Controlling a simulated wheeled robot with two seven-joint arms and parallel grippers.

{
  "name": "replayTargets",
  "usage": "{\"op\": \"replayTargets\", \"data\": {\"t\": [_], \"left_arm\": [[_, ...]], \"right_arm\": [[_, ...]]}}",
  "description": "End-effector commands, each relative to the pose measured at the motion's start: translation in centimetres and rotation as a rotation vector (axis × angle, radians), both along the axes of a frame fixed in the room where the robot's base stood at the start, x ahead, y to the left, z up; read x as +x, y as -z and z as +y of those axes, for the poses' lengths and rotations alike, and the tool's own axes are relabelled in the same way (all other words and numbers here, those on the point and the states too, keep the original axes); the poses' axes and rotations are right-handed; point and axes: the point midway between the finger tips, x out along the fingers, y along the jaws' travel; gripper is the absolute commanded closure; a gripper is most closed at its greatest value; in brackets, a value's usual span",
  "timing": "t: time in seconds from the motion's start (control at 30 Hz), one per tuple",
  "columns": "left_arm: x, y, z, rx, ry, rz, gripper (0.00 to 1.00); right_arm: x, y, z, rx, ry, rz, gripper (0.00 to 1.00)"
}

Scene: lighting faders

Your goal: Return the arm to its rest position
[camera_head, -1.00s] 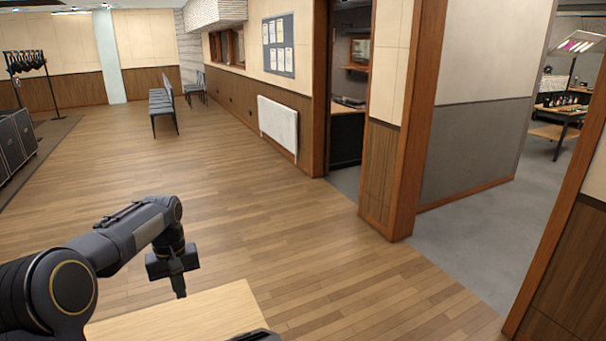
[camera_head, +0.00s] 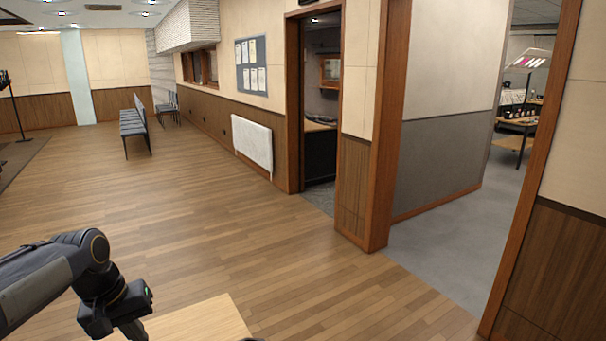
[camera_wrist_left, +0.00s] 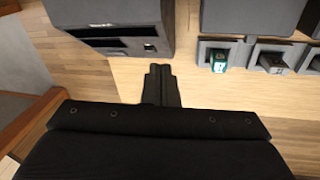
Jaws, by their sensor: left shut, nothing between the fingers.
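My left arm comes in at the lower left of the head view, and my left gripper (camera_head: 133,328) points down at the bottom edge, beside a pale wooden surface (camera_head: 205,318). In the left wrist view the left gripper's fingers (camera_wrist_left: 160,72) are together with nothing between them. Below them are the pale wooden surface and a dark grey box-like unit (camera_wrist_left: 125,37) with dark slots. My right gripper is not in view.
In the head view, open wooden floor (camera_head: 190,220) spreads ahead. A doorway (camera_head: 320,110) and wall post (camera_head: 375,150) stand to the right; chairs (camera_head: 132,128) stand far back.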

Motion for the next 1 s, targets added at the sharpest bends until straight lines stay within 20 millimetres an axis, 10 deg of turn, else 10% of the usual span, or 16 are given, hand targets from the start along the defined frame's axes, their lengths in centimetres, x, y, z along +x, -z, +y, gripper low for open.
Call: {"op": "replayTargets", "data": {"t": [0.17,0.43,1.0], "left_arm": [[-8.2,-1.5,-3.3,-0.054,0.087,-0.146,1.00],[-18.2,1.4,-8.5,-0.098,0.195,-0.341,1.00],[-20.8,3.4,-10.3,-0.104,0.225,-0.400,1.00]], "right_arm": [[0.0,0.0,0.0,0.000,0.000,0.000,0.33],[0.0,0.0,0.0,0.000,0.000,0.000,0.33],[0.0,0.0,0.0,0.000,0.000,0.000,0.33]]}}
